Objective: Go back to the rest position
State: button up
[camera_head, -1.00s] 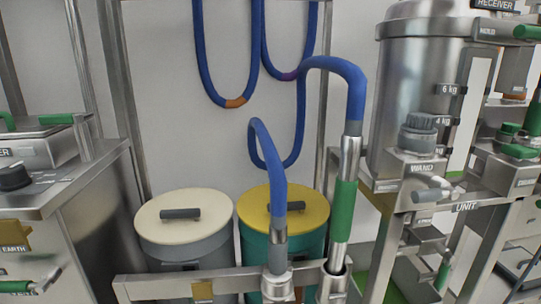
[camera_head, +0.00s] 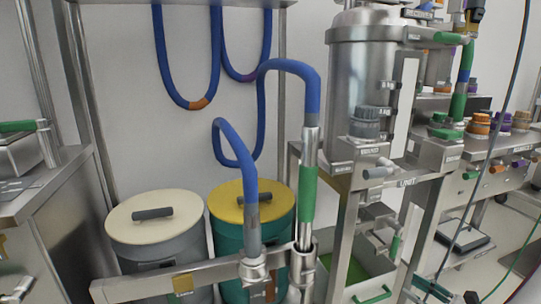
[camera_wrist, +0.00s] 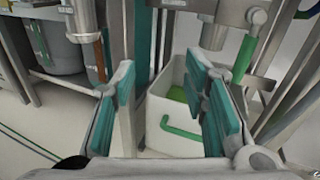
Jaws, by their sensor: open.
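My gripper (camera_wrist: 165,120) shows in the wrist view with its two teal-padded fingers spread apart and nothing between them. Beyond the fingers stands a white bin (camera_wrist: 170,140) with a green handle (camera_wrist: 181,131) on its front and something green inside. In the head view the bin (camera_head: 350,290) is low under the steel unit, with its green handle (camera_head: 372,296) in front. The gripper is apart from the bin, by how much I cannot tell. The gripper does not show clearly in the head view.
A steel unit (camera_head: 360,75) with a tank stands at centre right. Two lidded drums, one cream (camera_head: 154,215) and one yellow-topped (camera_head: 252,199), stand at left behind a steel rail (camera_head: 205,275). Blue hoses (camera_head: 290,66) hang above.

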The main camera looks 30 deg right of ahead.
jog(key=w+a+r+n+g+y, duration=0.5)
jog(key=w+a+r+n, duration=0.15)
jog(key=a+r, duration=0.35)
jog(key=w+a+r+n+g+y, duration=0.55)
jog(key=a+r+n, duration=0.2)
jog(key=a, duration=0.35)
jog(key=s+a+r+n+g+h, duration=0.1)
jog(key=a+r+n+g, duration=0.2)
jog(key=a, duration=0.4)
jog(key=s+a+r+n+g+h, duration=0.1)
jog(key=s+a+r+n+g, duration=0.2)
jog(key=a, duration=0.4)
jog(key=s+a+r+n+g+h, duration=0.35)
jog(key=s+a+n+h, duration=0.35)
jog(key=s+a+n, duration=0.3)
jog(key=s+d+n+t+h, duration=0.1)
jog(key=s+n+t+h, duration=0.15)
jog(key=s, duration=0.45)
notch_tip(320, 180, up, 34)
jog(key=n+t+p, duration=0.1)
jog(key=t+p, duration=0.3)
jog(key=p, duration=2.8)
jog(key=shift+d+r+h+p, duration=0.15)
jog(key=shift+d+h+p, duration=0.25)
jog(key=shift+d, duration=0.05)
